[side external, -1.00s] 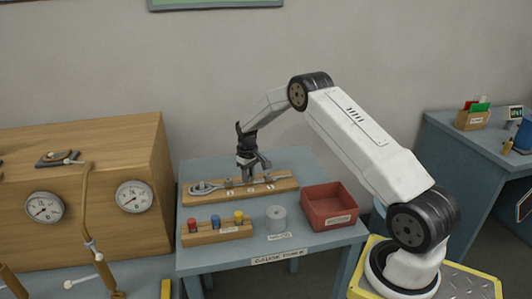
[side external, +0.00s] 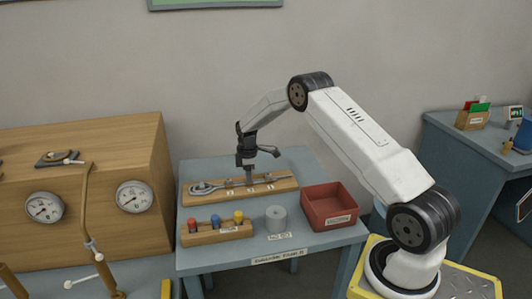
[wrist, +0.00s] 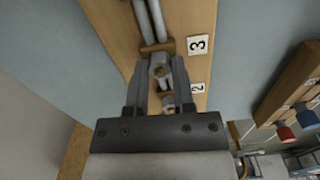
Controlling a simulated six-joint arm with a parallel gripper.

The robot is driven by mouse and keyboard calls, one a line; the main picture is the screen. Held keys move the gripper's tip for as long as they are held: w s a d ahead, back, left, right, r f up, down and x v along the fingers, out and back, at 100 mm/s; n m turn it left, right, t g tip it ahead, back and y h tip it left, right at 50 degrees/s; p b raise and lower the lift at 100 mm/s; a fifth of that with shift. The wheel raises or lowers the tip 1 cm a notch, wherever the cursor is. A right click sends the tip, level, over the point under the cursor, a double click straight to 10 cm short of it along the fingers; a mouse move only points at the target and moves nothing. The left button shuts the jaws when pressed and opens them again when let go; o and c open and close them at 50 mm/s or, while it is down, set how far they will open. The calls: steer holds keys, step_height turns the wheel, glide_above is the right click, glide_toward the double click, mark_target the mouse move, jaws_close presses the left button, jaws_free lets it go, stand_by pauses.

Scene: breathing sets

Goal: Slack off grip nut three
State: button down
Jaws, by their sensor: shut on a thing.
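The wooden board (side external: 287,184) lies at the back of the blue table, with grey metal rods and fittings along it. In the wrist view the board (wrist: 195,15) carries number tags 3 (wrist: 198,45) and 2 (wrist: 198,88). A grey nut (wrist: 159,71) sits by a brown clamp block, a little below tag 3. My gripper (wrist: 160,68) has its two fingers either side of this nut and is shut on it. In the side view my gripper (side external: 248,178) points down at the board; its fingertips are small there, and the contact is hard to see.
A red tray (side external: 328,208) stands at the right of the table, beside a grey cylinder (side external: 276,218). A small wooden rack (side external: 217,235) with red, blue and yellow pegs is in front of the board. A wooden cabinet (side external: 85,190) with gauges stands left.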

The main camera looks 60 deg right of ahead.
steer(key=shift+n, duration=0.6)
steer(key=shift+c, duration=2.3)
jaws_free()
steer(key=shift+r, duration=0.1)
steer(key=shift+r, duration=3.85)
